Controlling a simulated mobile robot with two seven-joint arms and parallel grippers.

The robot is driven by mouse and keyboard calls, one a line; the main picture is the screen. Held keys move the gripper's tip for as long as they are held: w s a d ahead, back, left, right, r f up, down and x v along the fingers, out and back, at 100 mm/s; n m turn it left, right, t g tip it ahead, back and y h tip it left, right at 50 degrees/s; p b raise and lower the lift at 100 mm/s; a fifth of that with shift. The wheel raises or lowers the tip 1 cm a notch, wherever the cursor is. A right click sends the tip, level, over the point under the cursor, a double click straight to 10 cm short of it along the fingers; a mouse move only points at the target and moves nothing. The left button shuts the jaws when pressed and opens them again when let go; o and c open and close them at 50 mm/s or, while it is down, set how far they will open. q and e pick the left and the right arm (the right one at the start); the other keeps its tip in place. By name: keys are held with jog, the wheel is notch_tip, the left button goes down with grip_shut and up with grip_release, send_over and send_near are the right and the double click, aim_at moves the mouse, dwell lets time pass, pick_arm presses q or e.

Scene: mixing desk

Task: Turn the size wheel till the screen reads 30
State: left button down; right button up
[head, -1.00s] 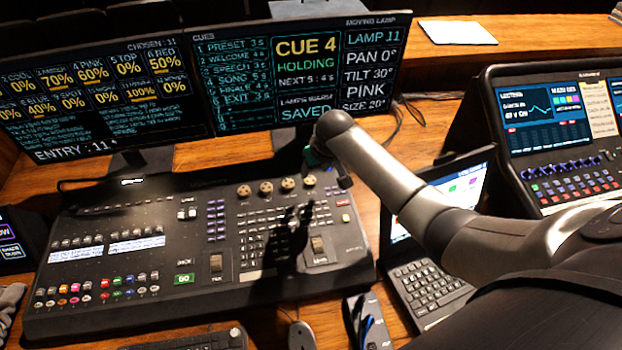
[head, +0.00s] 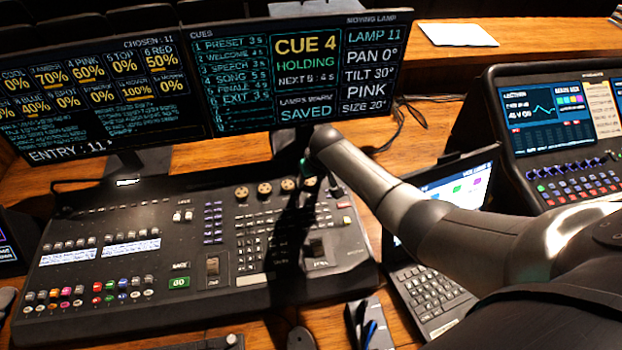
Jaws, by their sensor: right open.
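The right screen (head: 296,75) reads LAMP 11, PAN 0°, TILT 30°, PINK and SIZE 20° in its moving lamp column. A row of round tan wheels runs along the top of the lighting desk (head: 130,215); the left one (head: 242,192), a second (head: 264,189) and a third (head: 288,185) show. The wheel at the right end (head: 310,183) is partly covered by my right gripper (head: 320,181). That gripper is open and points down at this end of the row. I cannot tell whether it touches the wheel. My left gripper is out of view.
The left screen (head: 80,95) reads ENTRY: 11. A laptop (head: 430,285) stands right of the desk, under my right arm. A second console (head: 560,140) stands further right. Paper (head: 457,35) lies on the wooden ledge at the back.

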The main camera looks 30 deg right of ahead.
jog(key=shift+c, duration=0.3)
grip_shut()
jog(key=shift+a+r+m+h+p, duration=0.15)
jog(key=shift+m+h+p, duration=0.25)
jog(key=shift+m+p, duration=0.5)
jog(key=shift+m+h, duration=0.3)
jog(key=shift+m, duration=0.5)
jog(key=shift+a+m+g+h, duration=0.1)
jog(key=shift+m+g+h, duration=0.25)
jog(key=shift+m, duration=0.85)
jog(key=shift+w+f+m+g+h, duration=0.1)
jog(key=shift+m+g+h, duration=0.1)
jog(key=shift+m, duration=0.3)
jog(key=shift+f+m+g+h, duration=0.1)
jog(key=shift+m+g+h, duration=0.05)
jog(key=shift+m, duration=0.35)
